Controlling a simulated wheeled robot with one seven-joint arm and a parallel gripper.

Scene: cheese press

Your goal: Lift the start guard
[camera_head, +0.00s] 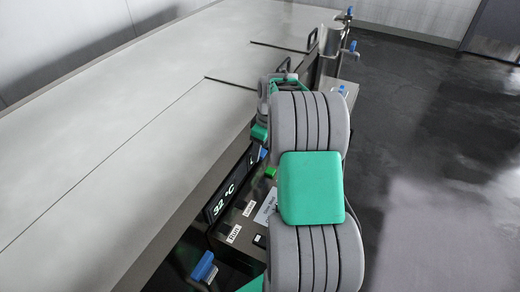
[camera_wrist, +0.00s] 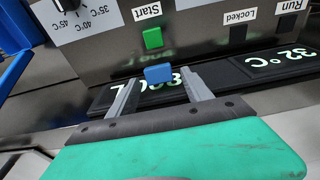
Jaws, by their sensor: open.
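A green button (camera_wrist: 152,38) labelled "Start" sits on the dark control panel in the wrist view, and it also shows in the head view (camera_head: 270,172). A small blue tab (camera_wrist: 158,73) lies close by the button, and it also shows in the head view (camera_head: 263,153). I cannot tell if the tab belongs to the guard; no other cover stands out. My gripper (camera_wrist: 160,82) is open, with its grey fingers either side of the blue tab. I cannot tell whether they touch it. In the head view my arm hides most of the gripper.
The panel carries a 32 °C display (camera_wrist: 281,63), "Run" and "Locked" labels, and a temperature dial (camera_wrist: 68,5). A blue-handled lever (camera_head: 203,267) stands nearby. A long grey worktop (camera_head: 110,130) lies left of the panel. The floor at right is clear.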

